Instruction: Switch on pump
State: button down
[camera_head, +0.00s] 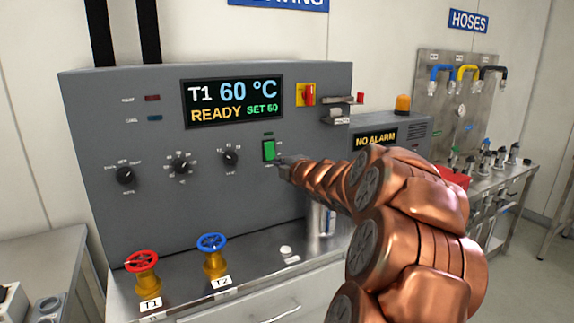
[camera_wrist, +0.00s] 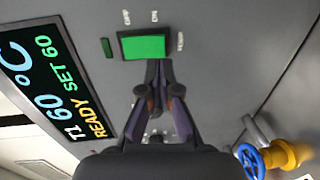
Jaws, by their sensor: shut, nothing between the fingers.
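A green rocker switch (camera_head: 268,151) sits on the grey control panel (camera_head: 120,110), with a small dark green indicator (camera_head: 268,133) above it. The closed tips also show in the wrist view (camera_wrist: 157,66). I cannot tell whether they touch the switch.
The display (camera_head: 232,102) reads T1 60 °C, READY, SET 60. Dark knobs (camera_head: 180,166) are left of the switch. A red valve wheel T1 (camera_head: 142,261) and a blue one T2 (camera_head: 212,242) stand below. A red-yellow switch (camera_head: 307,95) is upper right. A NO ALARM sign (camera_head: 376,139) is at right.

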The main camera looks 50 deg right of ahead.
aim_at(270, 159)
jog(key=shift+p+x, duration=0.4)
jog(key=shift+x, duration=1.7)
jog(key=b, duration=0.3)
jog(key=shift+w+d+f+t, duration=0.1)
jog(key=shift+w+f+t, duration=0.1)
jog(key=shift+f+t, duration=0.15)
jog(key=shift+r, duration=0.3)
jog(key=shift+s+f, duration=0.15)
jog(key=shift+s, duration=0.1)
jog(key=f+b+v, duration=0.2)
jog(key=v, duration=1.1)
jog(key=shift+a+f+b, duration=0.2)
jog(key=shift+a+b, duration=0.05)
jog(key=shift+b, duration=0.1)
jog(key=shift+s, duration=0.1)
